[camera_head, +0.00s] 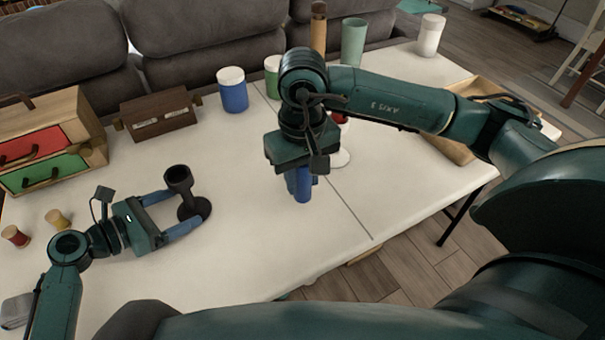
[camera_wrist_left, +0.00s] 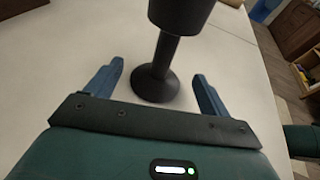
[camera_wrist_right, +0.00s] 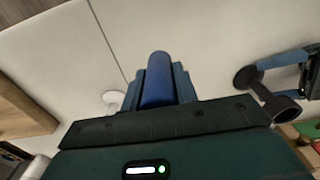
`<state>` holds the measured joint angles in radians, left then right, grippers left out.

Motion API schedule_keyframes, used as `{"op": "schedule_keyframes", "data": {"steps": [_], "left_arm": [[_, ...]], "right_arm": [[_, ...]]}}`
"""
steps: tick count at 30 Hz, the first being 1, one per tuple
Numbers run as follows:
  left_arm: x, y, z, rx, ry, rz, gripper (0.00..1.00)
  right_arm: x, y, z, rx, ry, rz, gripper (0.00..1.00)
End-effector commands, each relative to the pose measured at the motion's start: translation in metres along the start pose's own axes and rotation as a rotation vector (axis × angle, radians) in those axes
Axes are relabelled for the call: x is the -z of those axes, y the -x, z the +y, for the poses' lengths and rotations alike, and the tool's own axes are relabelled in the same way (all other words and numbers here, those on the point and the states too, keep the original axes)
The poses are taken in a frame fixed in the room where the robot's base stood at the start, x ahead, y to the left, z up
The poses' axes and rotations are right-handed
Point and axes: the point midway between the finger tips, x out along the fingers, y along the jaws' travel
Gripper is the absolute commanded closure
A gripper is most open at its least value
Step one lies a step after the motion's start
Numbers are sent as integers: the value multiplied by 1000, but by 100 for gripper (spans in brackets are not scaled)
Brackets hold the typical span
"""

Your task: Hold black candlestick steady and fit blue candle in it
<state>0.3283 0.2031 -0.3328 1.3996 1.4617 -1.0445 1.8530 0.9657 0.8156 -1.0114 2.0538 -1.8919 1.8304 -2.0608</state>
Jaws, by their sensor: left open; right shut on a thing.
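The black candlestick (camera_head: 179,180) stands upright on the white table, with a cup-shaped top, thin stem and round base. My left gripper (camera_head: 176,212) is open, its two blue fingers on either side of the candlestick. In the left wrist view the candlestick (camera_wrist_left: 168,50) stands between the fingertips (camera_wrist_left: 158,82), with gaps on both sides. My right gripper (camera_head: 299,180) points down over the table, to the right of the candlestick, shut on the blue candle (camera_head: 303,188). The blue candle (camera_wrist_right: 157,80) also shows between the fingers in the right wrist view. Its upper part is hidden by the gripper.
A drawer box (camera_head: 50,143), brown wooden box (camera_head: 158,113), blue jar (camera_head: 232,90) and green cup (camera_head: 353,42) stand toward the back. Small spools (camera_head: 57,219) lie at left. A wooden tray (camera_head: 452,150) is partly behind my right arm. Table between the grippers is clear.

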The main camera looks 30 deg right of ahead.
Motion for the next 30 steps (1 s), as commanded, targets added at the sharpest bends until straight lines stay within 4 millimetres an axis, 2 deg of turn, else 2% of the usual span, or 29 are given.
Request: {"op": "schedule_keyframes", "data": {"steps": [6, 18, 30], "left_arm": [[-2, -19, 0, -1, 0, 0, 19], [-1, -24, 0, 0, -1, 0, 19], [-1, -23, 0, 0, -1, 1, 52]], "right_arm": [[0, 2, 0, 0, 0, 0, 94], [0, 1, 0, 0, 0, 0, 94], [0, 1, 0, 0, 0, 0, 94]]}}
